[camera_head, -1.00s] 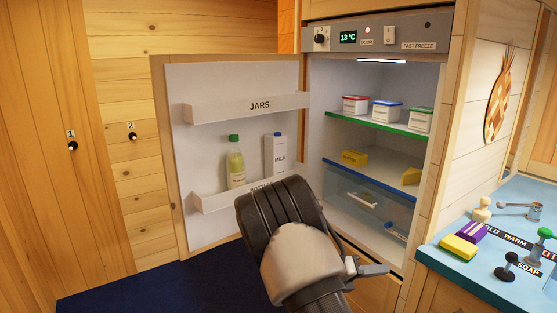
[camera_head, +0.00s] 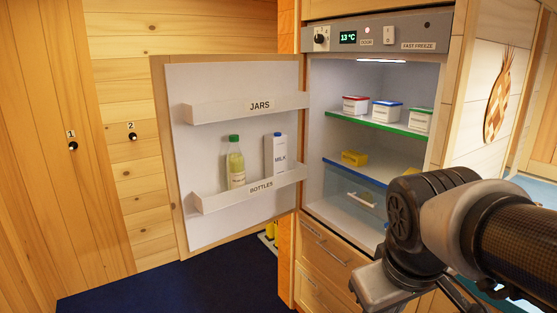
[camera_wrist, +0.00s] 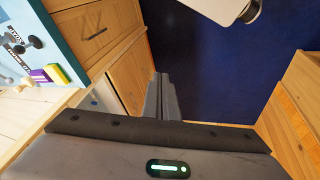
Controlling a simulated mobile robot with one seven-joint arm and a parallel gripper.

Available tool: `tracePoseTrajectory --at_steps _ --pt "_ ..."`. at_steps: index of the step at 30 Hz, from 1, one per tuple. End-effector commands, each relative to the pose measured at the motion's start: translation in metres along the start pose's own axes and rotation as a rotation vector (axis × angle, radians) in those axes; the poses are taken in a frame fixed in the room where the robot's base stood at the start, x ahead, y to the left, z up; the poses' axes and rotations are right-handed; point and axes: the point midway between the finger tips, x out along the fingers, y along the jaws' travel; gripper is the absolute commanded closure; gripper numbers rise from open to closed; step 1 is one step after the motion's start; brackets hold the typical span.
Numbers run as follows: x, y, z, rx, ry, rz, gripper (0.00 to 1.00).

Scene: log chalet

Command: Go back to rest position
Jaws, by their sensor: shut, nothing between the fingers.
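My arm crosses the lower right of the head view in front of the fridge and the counter. My gripper (camera_wrist: 161,97) shows in the wrist view with its two grey fingers together and nothing between them. It points down over the dark blue floor (camera_wrist: 215,75), beside the wooden drawer fronts. In the head view the fingertips cannot be made out; the grey gripper body is low, right of the middle.
The fridge door (camera_head: 215,80) stands wide open at left, holding a bottle (camera_head: 235,165) and a milk carton (camera_head: 276,155). Several tubs stand on the green-edged shelf (camera_head: 380,122). A yellow block (camera_head: 354,158) sits below.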

Motion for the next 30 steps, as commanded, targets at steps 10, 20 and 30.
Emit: tracePoseTrajectory --at_steps 10,20,30 --pt "-0.056 -0.023 0.001 0.315 0.154 -0.083 1.0" --pt "-0.132 -0.007 -0.024 0.309 0.153 -0.081 1.0" --pt "-0.193 0.006 -0.044 0.308 0.152 -0.081 1.0"
